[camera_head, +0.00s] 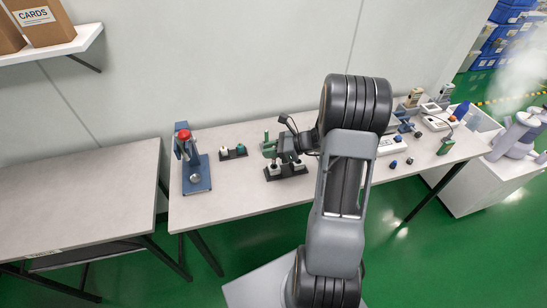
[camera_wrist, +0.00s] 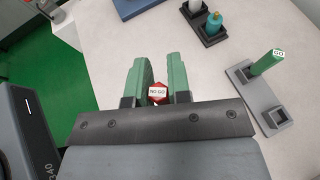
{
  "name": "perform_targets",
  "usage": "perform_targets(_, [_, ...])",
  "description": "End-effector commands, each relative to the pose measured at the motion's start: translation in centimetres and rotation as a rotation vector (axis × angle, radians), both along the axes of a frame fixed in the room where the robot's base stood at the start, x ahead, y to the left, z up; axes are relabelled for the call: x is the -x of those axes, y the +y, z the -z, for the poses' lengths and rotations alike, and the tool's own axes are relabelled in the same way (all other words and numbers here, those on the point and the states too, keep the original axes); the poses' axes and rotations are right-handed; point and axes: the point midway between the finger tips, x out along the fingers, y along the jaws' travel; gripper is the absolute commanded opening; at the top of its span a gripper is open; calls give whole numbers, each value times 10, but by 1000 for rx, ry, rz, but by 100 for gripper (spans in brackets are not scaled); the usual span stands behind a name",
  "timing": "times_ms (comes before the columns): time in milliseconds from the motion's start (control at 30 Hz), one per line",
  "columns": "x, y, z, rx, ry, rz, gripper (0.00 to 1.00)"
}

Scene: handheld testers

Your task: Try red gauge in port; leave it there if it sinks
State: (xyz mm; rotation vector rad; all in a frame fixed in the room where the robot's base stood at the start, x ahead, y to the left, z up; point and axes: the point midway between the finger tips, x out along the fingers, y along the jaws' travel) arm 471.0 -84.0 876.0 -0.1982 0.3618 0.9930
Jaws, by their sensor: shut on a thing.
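In the head view my gripper (camera_head: 277,153) is just above a black block (camera_head: 287,173) with two white parts. The gripper and arm partly cover it. A green gauge marked "GO" (camera_wrist: 266,63) stands in a grey holder (camera_wrist: 258,100). The holder's other square socket (camera_wrist: 277,116) is empty.
Another black block (camera_head: 234,154) holds a white and a teal part, left of my gripper. Further left stands a blue press (camera_head: 196,178) with a red knob. White testers (camera_head: 391,145) and small parts crowd the table's right side. The table's front left strip is clear.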

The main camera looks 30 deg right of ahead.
Motion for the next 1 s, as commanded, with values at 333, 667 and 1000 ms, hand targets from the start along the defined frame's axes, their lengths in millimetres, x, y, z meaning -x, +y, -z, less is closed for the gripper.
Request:
perform_targets(333, [0, 0, -22, 0, 0, 0, 0])
perform_targets(667, [0, 0, -38, 0, -1, 0, 0])
perform_targets(1000, [0, 0, -40, 0, -1, 0, 0])
